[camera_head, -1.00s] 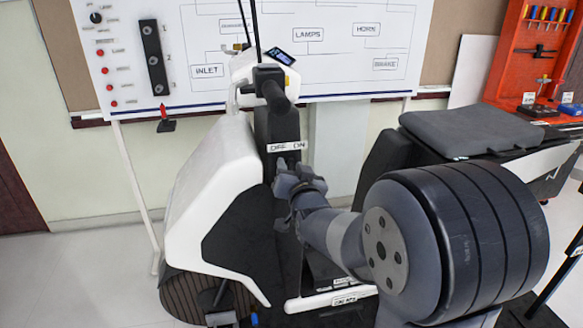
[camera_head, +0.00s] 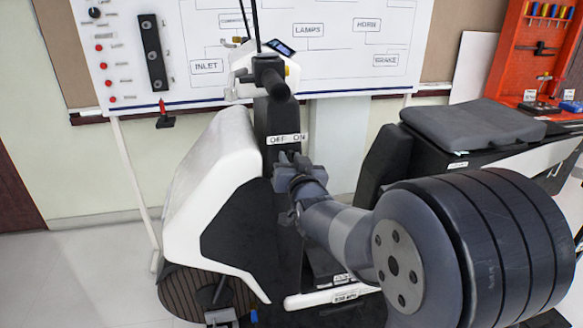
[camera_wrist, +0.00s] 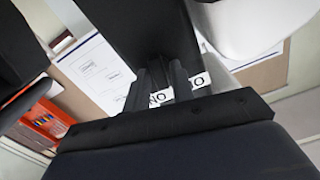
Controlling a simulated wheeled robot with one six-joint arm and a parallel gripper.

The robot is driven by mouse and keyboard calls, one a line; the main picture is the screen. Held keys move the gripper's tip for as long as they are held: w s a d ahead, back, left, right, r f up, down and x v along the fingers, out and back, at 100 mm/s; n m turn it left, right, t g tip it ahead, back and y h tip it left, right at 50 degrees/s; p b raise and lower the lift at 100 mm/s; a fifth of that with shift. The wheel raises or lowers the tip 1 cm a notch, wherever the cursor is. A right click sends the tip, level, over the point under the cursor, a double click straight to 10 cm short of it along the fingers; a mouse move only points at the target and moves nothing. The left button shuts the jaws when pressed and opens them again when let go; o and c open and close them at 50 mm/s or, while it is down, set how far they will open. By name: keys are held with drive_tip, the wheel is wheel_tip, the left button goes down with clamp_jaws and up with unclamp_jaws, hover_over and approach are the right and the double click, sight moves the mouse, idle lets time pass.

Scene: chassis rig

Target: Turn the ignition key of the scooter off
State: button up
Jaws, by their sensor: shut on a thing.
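The scooter (camera_head: 215,185) stands in the middle of the head view, with a white front shield and a dark column. A white label (camera_head: 286,139) reading OFF and ON is on the column below the handlebar. My gripper (camera_head: 290,160) is at the column just under this label. In the wrist view my gripper (camera_wrist: 160,80) has its fingers close together against the dark column, with the label (camera_wrist: 190,88) partly behind them. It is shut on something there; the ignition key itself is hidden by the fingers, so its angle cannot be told.
A white board (camera_head: 330,75) with labelled diagrams stands behind the scooter. The dark seat (camera_head: 470,130) is to the right of my arm. A red tool panel (camera_head: 535,50) stands at the far right. Floor at the left (camera_head: 80,270) is clear.

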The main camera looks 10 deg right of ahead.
drive_tip(key=shift+f+n+b, duration=0.2)
drive_tip(key=shift+n+b, duration=0.5)
drive_tip(key=shift+n, duration=0.1)
drive_tip(key=shift+r+n, duration=0.15)
drive_tip(key=shift+n, duration=0.25)
drive_tip(key=o, duration=0.7)
drive_tip(key=shift+o, duration=0.2)
drive_tip(key=shift+s, duration=0.15)
drive_tip(key=s, duration=1)
drive_tip(key=shift+s+b, duration=0.3)
drive_tip(key=shift+b, duration=0.15)
drive_tip(key=shift+w, duration=0.15)
